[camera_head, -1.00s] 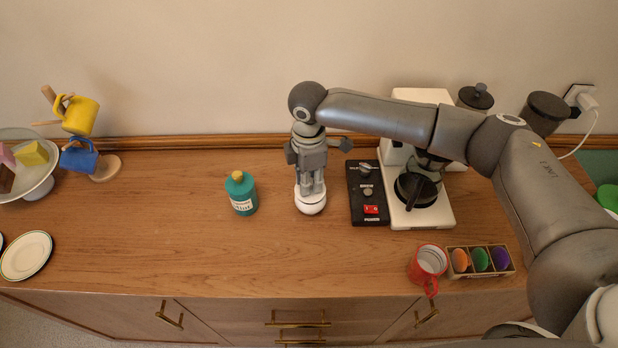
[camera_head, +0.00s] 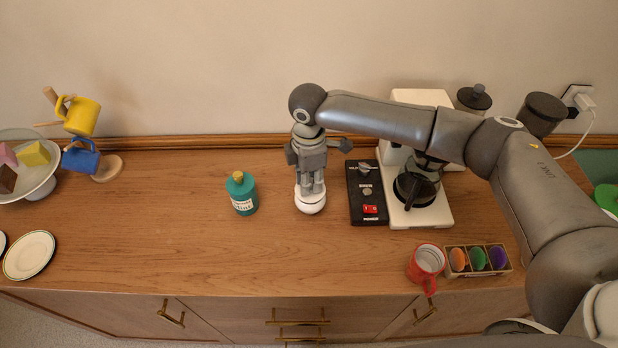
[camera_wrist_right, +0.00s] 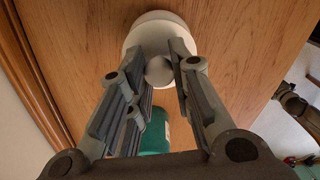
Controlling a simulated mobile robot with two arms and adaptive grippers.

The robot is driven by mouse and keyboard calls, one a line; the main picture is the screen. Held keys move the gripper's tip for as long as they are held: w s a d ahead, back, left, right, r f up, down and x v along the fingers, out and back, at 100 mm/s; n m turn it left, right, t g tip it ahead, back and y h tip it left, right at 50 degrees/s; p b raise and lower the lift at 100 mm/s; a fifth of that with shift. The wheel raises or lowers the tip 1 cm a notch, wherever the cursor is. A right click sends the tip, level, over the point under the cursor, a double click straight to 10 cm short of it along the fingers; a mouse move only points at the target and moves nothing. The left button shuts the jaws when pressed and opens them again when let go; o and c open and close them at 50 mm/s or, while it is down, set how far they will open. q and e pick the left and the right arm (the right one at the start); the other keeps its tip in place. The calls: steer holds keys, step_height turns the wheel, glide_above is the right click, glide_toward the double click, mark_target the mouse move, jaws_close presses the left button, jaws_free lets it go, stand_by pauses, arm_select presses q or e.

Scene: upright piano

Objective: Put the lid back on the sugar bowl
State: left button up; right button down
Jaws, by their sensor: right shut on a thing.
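The white sugar bowl (camera_head: 310,204) stands on the wooden cabinet top, between the green bottle and the black control panel. My right gripper (camera_head: 311,187) points straight down over it. In the right wrist view the gripper (camera_wrist_right: 160,72) is shut on the round knob of the white lid (camera_wrist_right: 158,24). The lid is at the bowl's top; the fingers hide part of it, and I cannot tell whether it is fully seated. My left gripper is not in view.
A green bottle (camera_head: 242,193) stands to the left. The black control panel (camera_head: 368,193) and white coffee machine (camera_head: 435,208) are close on the right. A red mug (camera_head: 427,262) and a box of coloured capsules (camera_head: 478,260) are at the front right. The front middle is clear.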

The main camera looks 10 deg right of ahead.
steer(key=shift+f+p, duration=0.15)
steer(key=shift+p, duration=1.1)
stand_by(1.4)
stand_by(0.4)
steer(key=c, duration=1.2)
jaws_free()
steer(key=shift+o, duration=0.4)
steer(key=o, duration=0.4)
